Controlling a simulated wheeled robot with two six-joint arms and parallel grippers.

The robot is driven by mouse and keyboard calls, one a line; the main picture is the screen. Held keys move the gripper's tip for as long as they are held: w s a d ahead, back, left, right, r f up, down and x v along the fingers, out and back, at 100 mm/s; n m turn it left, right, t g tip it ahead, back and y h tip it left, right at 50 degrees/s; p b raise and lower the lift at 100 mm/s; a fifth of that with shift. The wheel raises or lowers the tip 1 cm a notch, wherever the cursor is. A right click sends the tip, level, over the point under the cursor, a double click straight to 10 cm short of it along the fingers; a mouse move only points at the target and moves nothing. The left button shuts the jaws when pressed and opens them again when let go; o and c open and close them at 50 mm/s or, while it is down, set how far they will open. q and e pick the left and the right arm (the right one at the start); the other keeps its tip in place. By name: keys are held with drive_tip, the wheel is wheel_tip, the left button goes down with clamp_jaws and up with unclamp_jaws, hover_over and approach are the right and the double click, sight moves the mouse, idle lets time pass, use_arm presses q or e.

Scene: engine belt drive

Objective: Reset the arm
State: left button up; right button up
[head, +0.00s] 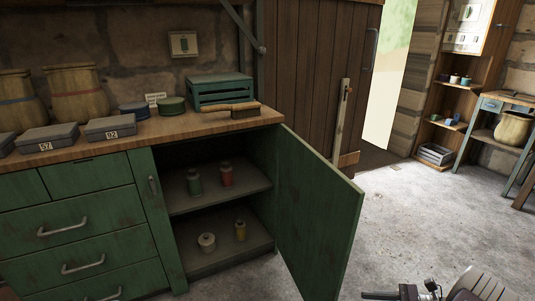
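Neither of my grippers can be made out in the head view, and no arm of mine is clearly seen. A green cabinet (85,222) stands at the left under a wooden worktop (190,124). Its green door (315,215) stands wide open toward the right.
On the worktop are grey boxes (110,127), sacks (75,92), a green crate (219,90) and a brush (245,111). A dark and grey ribbed object (478,285), not clearly identifiable, is cut off at the bottom right. The concrete floor (430,215) is mostly clear.

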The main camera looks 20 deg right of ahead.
drive_tip(key=s+a+r+n+g+h, duration=0.1)
drive_tip(key=a+r+n+g+h, duration=0.4)
drive_tip(key=a+n, duration=0.7)
drive_tip(key=s+a+n+g+h, duration=0.1)
drive_tip(key=a+n+g+h, duration=0.1)
drive_tip(key=a+n+h, duration=0.7)
wheel_tip(320, 180, up, 37)
drive_tip(key=a+n+y+p, duration=0.2)
drive_tip(key=n+p, duration=0.1)
drive_tip(key=p, duration=3.3)
drive_tip(key=shift+s+a, duration=0.2)
drive_tip(key=shift+a, duration=0.1)
